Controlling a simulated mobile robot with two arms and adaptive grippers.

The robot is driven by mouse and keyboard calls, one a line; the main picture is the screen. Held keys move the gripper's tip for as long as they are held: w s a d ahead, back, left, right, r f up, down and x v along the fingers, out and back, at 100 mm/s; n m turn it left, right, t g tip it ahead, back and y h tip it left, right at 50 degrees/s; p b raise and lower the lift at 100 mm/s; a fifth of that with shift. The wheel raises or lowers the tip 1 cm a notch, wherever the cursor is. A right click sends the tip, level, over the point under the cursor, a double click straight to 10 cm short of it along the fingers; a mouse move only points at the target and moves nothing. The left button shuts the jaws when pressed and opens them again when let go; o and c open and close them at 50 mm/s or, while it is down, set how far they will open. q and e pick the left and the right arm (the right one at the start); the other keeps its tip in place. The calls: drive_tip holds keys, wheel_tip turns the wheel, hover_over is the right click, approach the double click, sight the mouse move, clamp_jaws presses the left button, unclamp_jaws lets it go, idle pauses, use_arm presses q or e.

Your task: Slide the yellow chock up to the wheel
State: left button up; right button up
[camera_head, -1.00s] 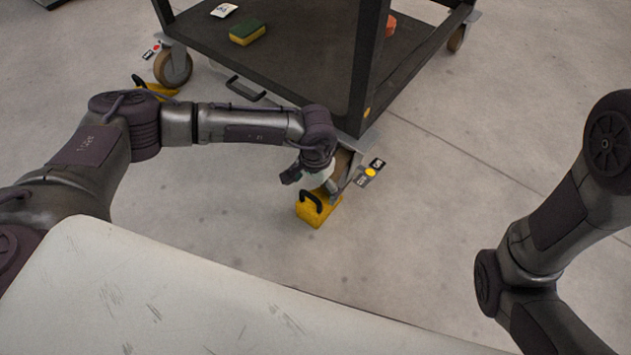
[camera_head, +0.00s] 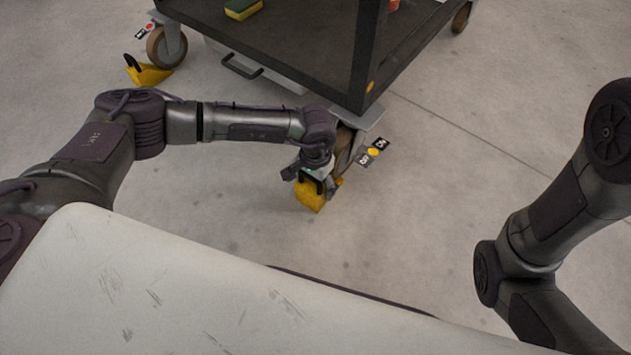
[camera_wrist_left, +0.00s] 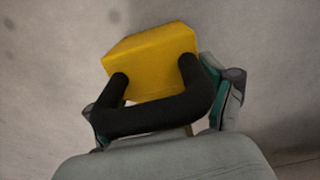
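The near yellow chock (camera_head: 309,199) sits on the floor below the cart's near corner; it also shows in the left wrist view (camera_wrist_left: 152,60). Its black U-shaped handle (camera_wrist_left: 155,118) faces my left gripper. The near wheel (camera_head: 344,146) is just up and right of the chock, partly hidden by my arm and its bracket; I cannot tell the gap. My left gripper (camera_head: 313,180) is at the handle, fingers wide apart, one at each outer side of it (camera_wrist_left: 158,106). Whether the pads touch the handle is unclear. My right gripper is out of view.
A second yellow chock (camera_head: 150,73) with a black handle lies by the far-left wheel (camera_head: 166,47). The dark cart (camera_head: 285,62) carries a sponge (camera_head: 242,8). A yellow brake tab (camera_head: 374,152) with black labels sticks out near the near wheel. Floor in front is open.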

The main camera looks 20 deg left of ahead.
use_arm(q)
drive_tip(key=c, duration=1.1)
drive_tip(key=o, duration=1.6)
drive_tip(key=shift+o, duration=0.2)
wheel_tip(320, 180, up, 12)
